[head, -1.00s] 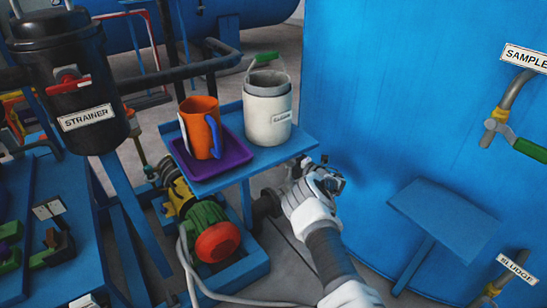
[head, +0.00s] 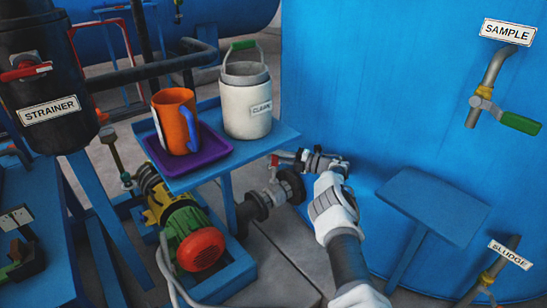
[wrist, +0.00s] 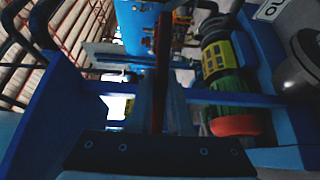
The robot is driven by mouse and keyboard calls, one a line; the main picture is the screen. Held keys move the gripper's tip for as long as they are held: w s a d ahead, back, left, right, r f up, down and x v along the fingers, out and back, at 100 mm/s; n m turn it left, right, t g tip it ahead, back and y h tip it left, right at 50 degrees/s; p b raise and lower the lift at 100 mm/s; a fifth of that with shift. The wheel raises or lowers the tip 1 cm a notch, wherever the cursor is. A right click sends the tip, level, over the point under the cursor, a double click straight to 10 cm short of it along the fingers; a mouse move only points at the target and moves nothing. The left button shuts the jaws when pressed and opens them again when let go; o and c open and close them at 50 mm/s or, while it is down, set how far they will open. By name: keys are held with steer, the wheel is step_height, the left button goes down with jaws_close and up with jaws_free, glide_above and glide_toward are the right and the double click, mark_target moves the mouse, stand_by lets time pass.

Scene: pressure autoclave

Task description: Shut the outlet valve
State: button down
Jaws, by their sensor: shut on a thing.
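The outlet valve (head: 318,162) sits on the pipe at the lower left of the big blue tank, beside the small blue shelf. A red lever end (head: 285,155) shows left of the valve, close to the shelf edge. My gripper (head: 327,178) is at the valve from the front right and hides part of it. In the wrist view, my gripper (wrist: 160,118) is shut on a dark red, narrow bar, the valve lever (wrist: 162,75), which stands between the fingers. The exact lever angle against the pipe is hard to tell.
The blue shelf (head: 270,143) carries a purple tray (head: 222,147) with an orange mug (head: 173,120), and a white CLEAN bucket (head: 246,100). A pump (head: 190,225) stands below. A second blue shelf (head: 432,205) is right of my arm. SAMPLE and SLUDGE taps are further right.

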steer(key=shift+d, duration=0.1)
steer(key=c, duration=0.8)
jaws_free()
steer(key=shift+c, duration=0.2)
steer(key=shift+a+r+p, duration=0.15)
steer(key=shift+a+p, duration=0.15)
steer(key=shift+p, duration=0.05)
